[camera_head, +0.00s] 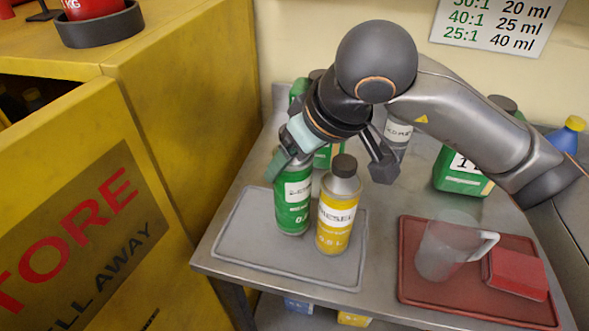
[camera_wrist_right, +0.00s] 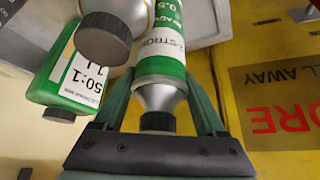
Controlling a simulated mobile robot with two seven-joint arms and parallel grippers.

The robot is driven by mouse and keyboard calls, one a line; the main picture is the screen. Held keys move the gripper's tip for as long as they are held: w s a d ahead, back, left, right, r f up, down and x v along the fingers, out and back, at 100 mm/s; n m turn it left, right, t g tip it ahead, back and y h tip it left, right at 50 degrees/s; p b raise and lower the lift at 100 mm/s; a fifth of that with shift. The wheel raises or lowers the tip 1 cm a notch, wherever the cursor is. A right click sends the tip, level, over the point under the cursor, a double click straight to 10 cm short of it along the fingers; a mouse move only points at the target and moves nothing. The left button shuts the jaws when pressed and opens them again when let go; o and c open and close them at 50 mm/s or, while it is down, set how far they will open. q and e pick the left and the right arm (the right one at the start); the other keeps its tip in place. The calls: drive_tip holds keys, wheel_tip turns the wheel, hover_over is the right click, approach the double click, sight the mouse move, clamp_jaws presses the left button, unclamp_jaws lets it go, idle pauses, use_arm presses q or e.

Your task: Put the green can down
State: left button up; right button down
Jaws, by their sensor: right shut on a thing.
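The green can (camera_head: 292,208) with a white label is upright over the grey tray (camera_head: 240,250). Whether its base touches the tray, I cannot tell. My right gripper (camera_head: 287,165) is shut on it near its top and covers part of it. In the right wrist view, the green can (camera_wrist_right: 160,62) sits between the two fingers of the gripper (camera_wrist_right: 162,100), its dark cap toward the palm. A yellow can (camera_head: 340,212) labelled diesel stands on the tray close beside the green can, to its right. My left gripper is not in view.
A red tray (camera_head: 420,283) holds a clear jug (camera_head: 446,250) and a red box (camera_head: 516,273) on the right. Green containers (camera_head: 458,178) and a blue bottle (camera_head: 566,135) stand at the back. A yellow cabinet (camera_head: 185,120) is close on the left. The grey tray's front left is bare.

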drive_tip(key=f, duration=0.3)
drive_tip(key=shift+w+d+f+p, duration=0.1)
drive_tip(key=shift+w+d+p, duration=0.1)
drive_tip(key=shift+w+p, duration=0.1)
drive_tip(key=shift+f, duration=0.25)
drive_tip(key=shift+f+b, duration=0.25)
drive_tip(key=shift+b, duration=0.15)
unclamp_jaws()
drive_tip(key=shift+r, duration=0.1)
